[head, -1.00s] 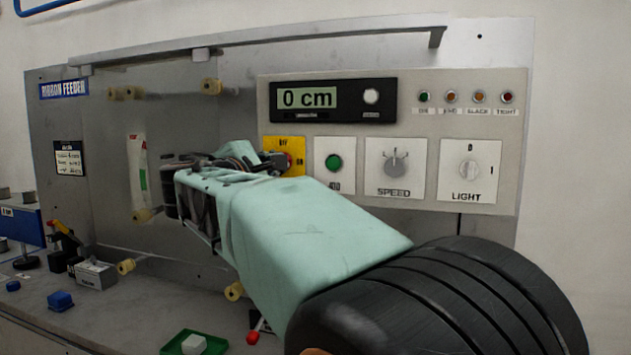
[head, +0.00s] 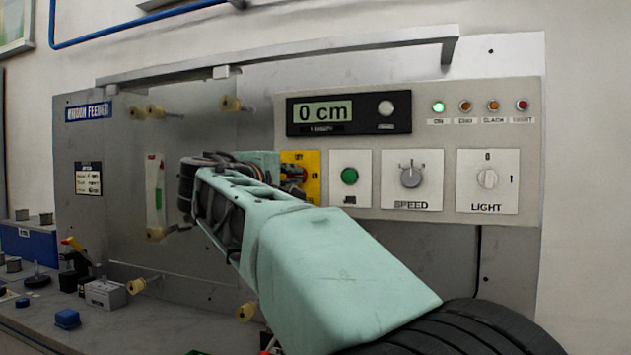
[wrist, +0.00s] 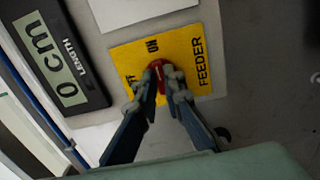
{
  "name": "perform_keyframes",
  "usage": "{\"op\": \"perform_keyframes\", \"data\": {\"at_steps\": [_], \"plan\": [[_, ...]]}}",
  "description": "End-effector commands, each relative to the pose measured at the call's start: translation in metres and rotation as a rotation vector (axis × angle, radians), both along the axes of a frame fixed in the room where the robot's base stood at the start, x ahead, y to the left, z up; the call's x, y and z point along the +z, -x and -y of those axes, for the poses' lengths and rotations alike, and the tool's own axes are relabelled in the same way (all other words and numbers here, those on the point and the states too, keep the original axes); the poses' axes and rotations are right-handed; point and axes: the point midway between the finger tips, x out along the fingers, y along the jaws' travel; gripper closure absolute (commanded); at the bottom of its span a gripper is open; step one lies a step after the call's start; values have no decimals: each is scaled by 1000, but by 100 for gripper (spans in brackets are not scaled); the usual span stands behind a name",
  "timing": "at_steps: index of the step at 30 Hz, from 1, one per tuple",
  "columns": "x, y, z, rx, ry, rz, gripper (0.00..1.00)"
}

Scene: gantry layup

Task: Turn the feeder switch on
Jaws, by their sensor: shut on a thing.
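The feeder switch is a red knob (wrist: 156,70) on a yellow plate (wrist: 199,44) marked OFF, ON and FEEDER in the wrist view. My gripper (wrist: 163,84) is shut on the red knob, with a fingertip on each side of it. The fingers cover part of the knob and of the OFF marking. In the head view the yellow plate (head: 313,160) shows only partly behind my wrist. The green ON lamp (head: 438,107) at the upper right of the panel is lit. The other lamps beside it look unlit.
The display (head: 322,112) reads 0 cm. Right of the switch are the green jog button (head: 349,176), speed knob (head: 411,176) and light knob (head: 487,179). Yellowish rollers (head: 231,104) stick out of the feeder board. A blue block (head: 67,318) lies on the bench at left.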

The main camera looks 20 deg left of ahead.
Motion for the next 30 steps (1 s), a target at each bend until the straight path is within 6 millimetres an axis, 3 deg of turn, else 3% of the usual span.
{"op": "perform_keyframes", "data": {"at_steps": [11,12,17,26,30], "plan": [[0,0,0,0,-6,-1,100],[0,0,0,0,-6,-1,89],[0,0,0,0,-5,-1,74],[0,3,-1,1,-4,-1,74],[0,18,-2,3,-3,0,74]]}}
